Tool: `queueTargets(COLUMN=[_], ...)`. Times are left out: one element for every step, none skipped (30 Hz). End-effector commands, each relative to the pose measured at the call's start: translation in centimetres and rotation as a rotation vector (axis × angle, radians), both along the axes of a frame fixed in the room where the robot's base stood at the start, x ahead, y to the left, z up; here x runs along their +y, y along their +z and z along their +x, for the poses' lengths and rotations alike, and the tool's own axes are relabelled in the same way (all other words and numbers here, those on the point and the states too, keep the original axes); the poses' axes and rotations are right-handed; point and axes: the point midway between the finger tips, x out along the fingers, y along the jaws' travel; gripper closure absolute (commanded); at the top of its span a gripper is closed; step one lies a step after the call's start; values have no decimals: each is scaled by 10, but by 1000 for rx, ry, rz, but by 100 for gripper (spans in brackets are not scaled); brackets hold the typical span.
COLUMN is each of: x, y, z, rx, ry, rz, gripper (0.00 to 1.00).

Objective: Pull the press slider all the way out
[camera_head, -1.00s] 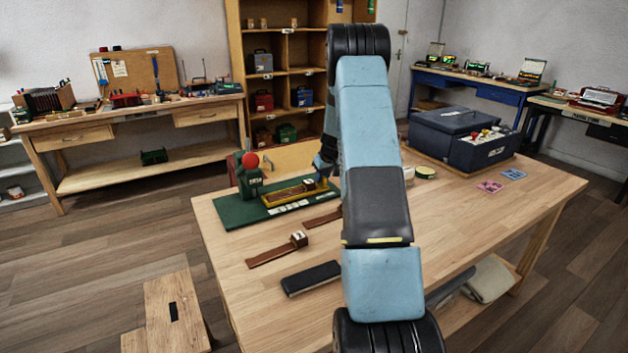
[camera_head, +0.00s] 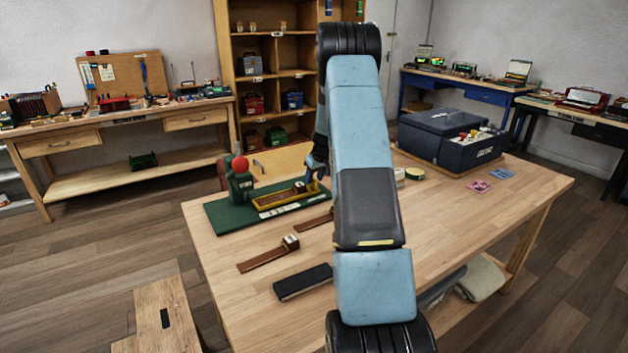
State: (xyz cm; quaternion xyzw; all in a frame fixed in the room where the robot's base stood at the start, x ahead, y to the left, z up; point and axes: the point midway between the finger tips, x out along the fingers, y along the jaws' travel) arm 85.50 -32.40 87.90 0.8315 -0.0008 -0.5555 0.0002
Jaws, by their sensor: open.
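The green press (camera_head: 240,184) with a red ball on top stands at the left end of a dark green base (camera_head: 224,216) on the wooden table. A yellow-edged slider (camera_head: 272,202) extends right from the press, with a small light block on its right part. I cannot tell how far out it is. My gripper (camera_head: 316,184) is open at the slider's right end, pointing down. It is small in the view and partly behind my arm. Whether its fingers touch the slider cannot be seen.
On the table (camera_head: 460,215), a brown strip with a block (camera_head: 268,254) and a dark bar (camera_head: 303,282) lie in front of the base. A dark blue case (camera_head: 450,137) stands at the back right. My arm hides the table's middle.

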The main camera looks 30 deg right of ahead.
Motion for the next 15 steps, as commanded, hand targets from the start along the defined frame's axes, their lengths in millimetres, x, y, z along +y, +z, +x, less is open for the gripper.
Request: queueTargets(x=[0,0,0,0,0,0,0,0,0,0,0,0,0,0,0], y=[8,13,20,25,31,38,43,49,57,62,67,74,79,83,89], z=[-3,-5,-7,-10,-12,-15,-18,-20,-23,-25,-27,-30,-32,-34,-37], rx=[-2,-2,-3,-3,-3,-3,-2,-2,-3,-3,-3,-2,-2,-2,-2], ry=[0,0,0,0,1,0,1,0,-1,-1,-1,0,0,0,0], rz=[-1,-1,-1,-1,-1,-2,-1,-1,-2,-2,-2,-2,-2,-2,-2], gripper=[55,55,55,55,55,55,55,55,55,55,55,55,55,55,55])
